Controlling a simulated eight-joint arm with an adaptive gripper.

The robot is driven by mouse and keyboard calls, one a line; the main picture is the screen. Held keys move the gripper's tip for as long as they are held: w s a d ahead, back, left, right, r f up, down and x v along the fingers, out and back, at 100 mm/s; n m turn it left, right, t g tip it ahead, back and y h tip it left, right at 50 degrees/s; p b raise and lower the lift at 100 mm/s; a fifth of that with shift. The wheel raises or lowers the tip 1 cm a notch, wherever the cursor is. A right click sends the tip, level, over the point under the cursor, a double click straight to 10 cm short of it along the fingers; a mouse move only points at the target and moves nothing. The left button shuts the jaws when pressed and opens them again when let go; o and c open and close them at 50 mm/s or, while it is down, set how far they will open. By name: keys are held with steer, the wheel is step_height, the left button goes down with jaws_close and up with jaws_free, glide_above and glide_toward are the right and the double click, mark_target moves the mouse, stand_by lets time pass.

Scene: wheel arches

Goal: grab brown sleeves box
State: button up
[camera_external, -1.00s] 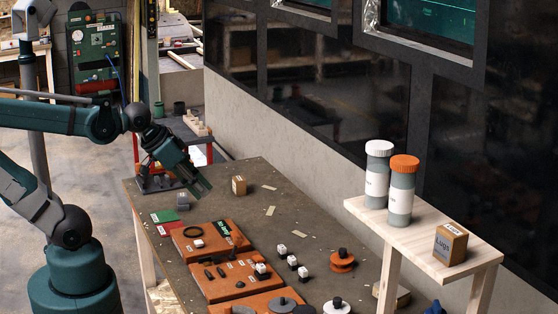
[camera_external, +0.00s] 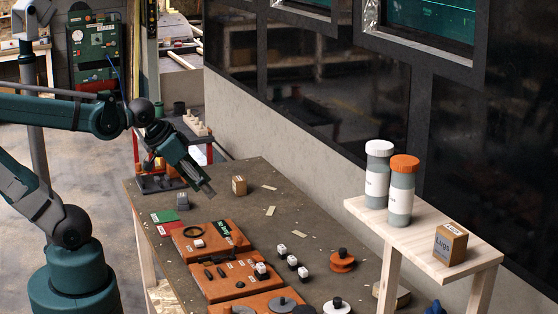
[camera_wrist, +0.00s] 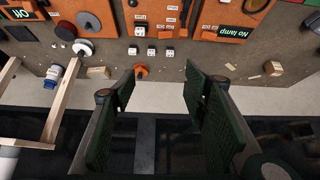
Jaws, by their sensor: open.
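A small brown box (camera_external: 239,186) stands on the far part of the workbench, a little right of my gripper; its label is too small to read. It likely also shows in the wrist view as the brown box (camera_wrist: 273,68) at the right. My gripper (camera_external: 208,190) is open and empty above the bench, apart from the box. In the wrist view my gripper's fingers (camera_wrist: 160,92) are wide apart with nothing between them. Another brown box (camera_external: 403,297) sits on the bench, partly hidden by the shelf. I cannot read which box is the sleeves one.
A wooden shelf (camera_external: 366,211) at the right holds two grey bottles (camera_external: 377,182) (camera_external: 401,197) and a box marked Lugs (camera_external: 450,247). Orange boards (camera_external: 236,277) with small parts cover the bench's near side. A wall with dark panels (camera_external: 305,95) runs behind the bench.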

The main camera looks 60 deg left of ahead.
steer(key=w+a+r+n+g, duration=0.1)
steer(key=w+a+r+n, duration=0.15)
steer(key=w+a, duration=0.35)
steer(key=w+a+r+n+g, duration=0.1)
steer(key=w+a+r+n, duration=0.15)
steer(key=w+a, duration=0.4)
steer(key=n+g+p, duration=0.3)
steer(key=n+g, duration=0.2)
steer(key=n, duration=0.7)
glide_above(240, 178)
steer(key=d, duration=0.1)
step_height(240, 178, down, 24)
steer(key=shift+w+f, duration=0.1)
steer(key=shift+f, duration=0.1)
steer(key=shift+a+f, duration=0.35)
